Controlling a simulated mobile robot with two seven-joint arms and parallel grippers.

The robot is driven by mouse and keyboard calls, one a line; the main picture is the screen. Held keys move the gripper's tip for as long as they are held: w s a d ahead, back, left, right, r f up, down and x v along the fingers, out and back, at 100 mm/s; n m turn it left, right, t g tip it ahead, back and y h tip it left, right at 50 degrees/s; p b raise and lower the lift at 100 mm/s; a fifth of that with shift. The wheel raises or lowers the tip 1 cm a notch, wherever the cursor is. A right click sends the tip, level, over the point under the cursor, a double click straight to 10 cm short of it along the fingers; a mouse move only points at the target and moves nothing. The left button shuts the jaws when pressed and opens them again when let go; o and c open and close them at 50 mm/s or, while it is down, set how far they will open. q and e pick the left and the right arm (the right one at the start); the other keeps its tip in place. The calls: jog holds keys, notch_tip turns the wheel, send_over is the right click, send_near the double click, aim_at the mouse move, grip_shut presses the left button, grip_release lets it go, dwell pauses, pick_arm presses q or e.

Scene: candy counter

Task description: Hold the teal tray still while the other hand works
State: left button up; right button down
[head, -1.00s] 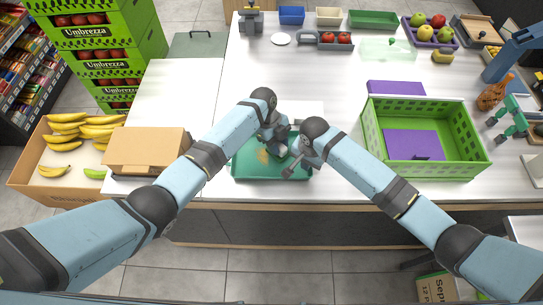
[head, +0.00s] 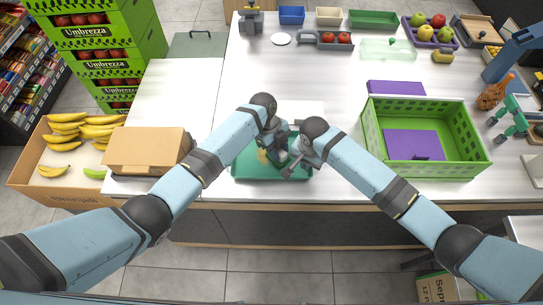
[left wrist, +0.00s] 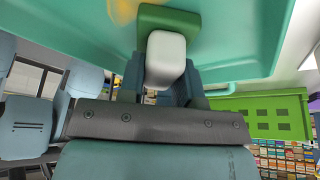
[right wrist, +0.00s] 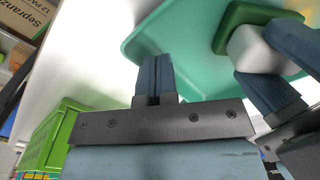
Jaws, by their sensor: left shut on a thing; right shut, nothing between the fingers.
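The teal tray (head: 240,173) lies flat at the counter's front edge, with a yellow patch (head: 262,156) on its floor. My left gripper (head: 279,158) is shut on a white and green block, perhaps a scrubber, over the tray. In the left wrist view the block's white part (left wrist: 166,60) is between the fingers and its green part (left wrist: 170,18) faces the tray. My right gripper (head: 289,173) is shut and empty at the tray's right side. In the right wrist view its fingers (right wrist: 157,76) are together beside the tray wall (right wrist: 135,42); contact is unclear.
A green crate (head: 474,146) stands to the right, with a purple panel in it. A cardboard box (head: 145,150) and a box of bananas (head: 60,190) are at the left. Bins and fruit trays line the back. The middle of the counter is mostly clear.

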pick_arm(q)
jog(key=shift+w+f, duration=0.2)
jog(key=shift+w, duration=0.8)
jog(key=shift+s+a, duration=0.4)
jog(key=shift+a, duration=0.05)
jog(key=shift+s+a+r, duration=0.1)
jog(key=shift+s+a, duration=0.25)
jog(key=shift+s, duration=0.25)
jog(key=shift+s+a+r, duration=0.1)
jog(key=shift+s+a, duration=0.2)
jog(key=shift+s, duration=0.3)
jog(key=shift+w+d+f, duration=0.1)
jog(key=shift+w, duration=1.5)
jog(key=shift+s, duration=1.55)
jog(key=shift+w, duration=1.55)
jog(key=shift+s, duration=1.5)
jog(key=shift+w, duration=1.55)
jog(key=shift+s, duration=1.6)
jog(key=shift+w, duration=1.6)
jog(key=shift+s, duration=1.2)
